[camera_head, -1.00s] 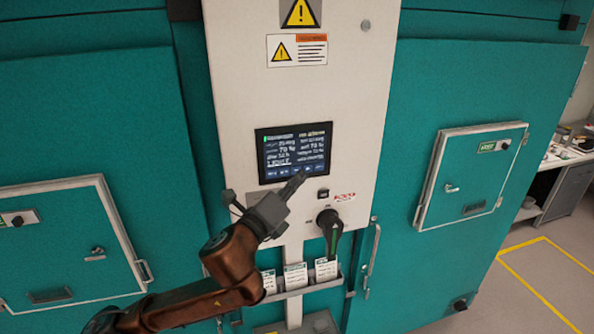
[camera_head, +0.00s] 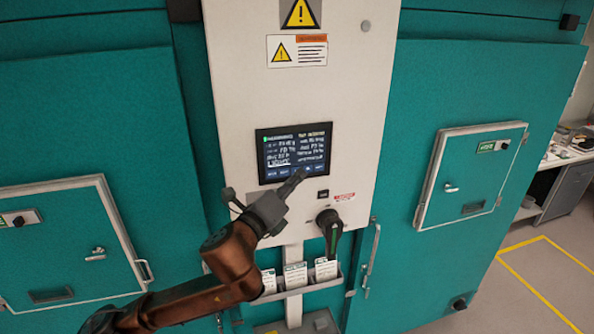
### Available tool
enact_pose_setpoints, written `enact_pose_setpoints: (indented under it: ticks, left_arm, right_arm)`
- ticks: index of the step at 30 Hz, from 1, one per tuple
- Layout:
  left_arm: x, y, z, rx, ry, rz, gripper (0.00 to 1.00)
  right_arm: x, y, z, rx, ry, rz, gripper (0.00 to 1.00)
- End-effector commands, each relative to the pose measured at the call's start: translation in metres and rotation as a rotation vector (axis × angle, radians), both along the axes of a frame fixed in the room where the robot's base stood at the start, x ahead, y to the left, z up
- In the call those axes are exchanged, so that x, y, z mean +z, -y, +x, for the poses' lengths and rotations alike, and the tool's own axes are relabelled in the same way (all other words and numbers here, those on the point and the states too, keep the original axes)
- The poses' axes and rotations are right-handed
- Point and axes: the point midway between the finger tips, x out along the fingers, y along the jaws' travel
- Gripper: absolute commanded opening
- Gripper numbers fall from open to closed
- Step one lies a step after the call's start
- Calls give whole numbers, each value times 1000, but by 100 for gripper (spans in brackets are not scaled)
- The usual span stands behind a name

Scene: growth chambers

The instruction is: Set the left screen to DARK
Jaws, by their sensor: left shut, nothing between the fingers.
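A dark screen (camera_head: 293,148) with two columns of small light text and a row of blue buttons along its bottom is set in the pale panel (camera_head: 345,100). The text is too small to read surely; a line low in its left column looks underlined. My left gripper (camera_head: 299,176) is shut and empty, its tip over the lower edge of the screen, near the middle of the button row. I cannot tell whether the tip touches the glass. It hides a small part of the buttons. My right gripper is not in view.
A black rotary handle (camera_head: 330,224) and a small black switch (camera_head: 323,194) sit right below the screen. A rack with white cards (camera_head: 295,274) is under them. Teal chamber doors with hatches (camera_head: 470,176) stand on both sides. Floor shows at right.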

Motion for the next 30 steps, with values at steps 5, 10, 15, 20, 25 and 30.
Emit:
enact_pose_setpoints:
  ticks: [5,10,15,20,25,30]
  left_arm:
    - [0,-1,2,1,0,0,0]
    - [0,-2,4,2,-1,0,0]
    - [0,-2,5,1,-1,0,0]
    - [0,-2,5,1,0,0,0]
    - [0,-1,2,1,-1,0,0]
    - [1,2,-5,-1,1,1,0]
  right_arm:
    - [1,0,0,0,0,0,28]
    - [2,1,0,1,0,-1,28]
    - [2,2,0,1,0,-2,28]
    - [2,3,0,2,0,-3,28]
    - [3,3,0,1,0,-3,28]
    - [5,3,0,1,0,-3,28]
